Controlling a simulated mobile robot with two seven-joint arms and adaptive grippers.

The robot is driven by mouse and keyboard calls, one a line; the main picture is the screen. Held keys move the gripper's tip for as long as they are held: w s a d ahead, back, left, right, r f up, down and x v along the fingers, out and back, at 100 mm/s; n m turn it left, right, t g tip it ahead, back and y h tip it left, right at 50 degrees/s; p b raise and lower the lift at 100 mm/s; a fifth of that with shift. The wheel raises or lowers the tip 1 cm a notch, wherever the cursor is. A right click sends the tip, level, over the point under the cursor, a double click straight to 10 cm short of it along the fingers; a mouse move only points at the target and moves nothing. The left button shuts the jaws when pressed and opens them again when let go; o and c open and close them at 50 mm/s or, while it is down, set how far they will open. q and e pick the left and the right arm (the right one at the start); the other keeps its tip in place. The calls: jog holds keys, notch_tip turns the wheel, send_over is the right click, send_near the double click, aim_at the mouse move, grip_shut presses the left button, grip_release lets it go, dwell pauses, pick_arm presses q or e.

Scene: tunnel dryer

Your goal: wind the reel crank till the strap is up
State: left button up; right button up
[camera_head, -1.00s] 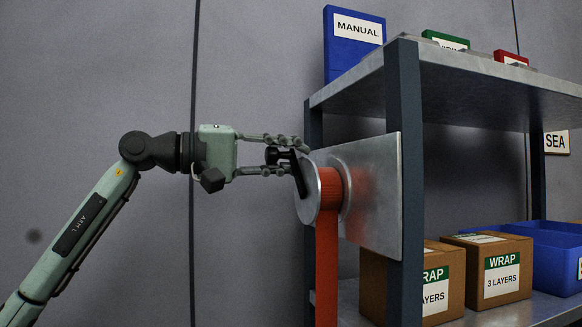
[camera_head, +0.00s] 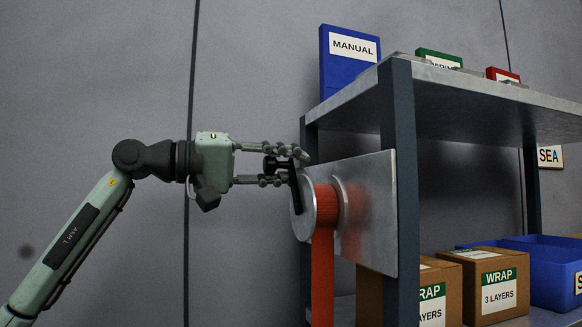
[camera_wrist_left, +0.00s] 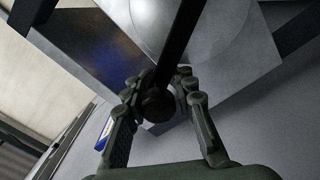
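The reel (camera_head: 326,204) is a grey metal disc and drum wound with red-orange strap, mounted on a metal plate (camera_head: 379,215). The strap (camera_head: 322,275) hangs from the drum past the bottom edge of the head view, so its lower end is hidden. The black crank (camera_head: 294,190) points up from the reel's hub, nearly upright, with its knob facing left. My left gripper (camera_head: 288,166) has one finger above and one below the knob, closed around it. In the left wrist view, the dark round knob (camera_wrist_left: 158,104) sits between both fingers. My right gripper is out of view.
A shelf post (camera_head: 399,190) stands right of the reel. The upper shelf (camera_head: 480,95) holds a blue manual binder (camera_head: 348,65) and other items. Wrap boxes (camera_head: 490,285) and a blue bin (camera_head: 553,270) sit lower right. The wall left of the reel is clear.

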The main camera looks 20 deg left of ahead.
pick_arm(q)
jog(key=shift+o, duration=1.7)
jog(key=v, duration=1.2)
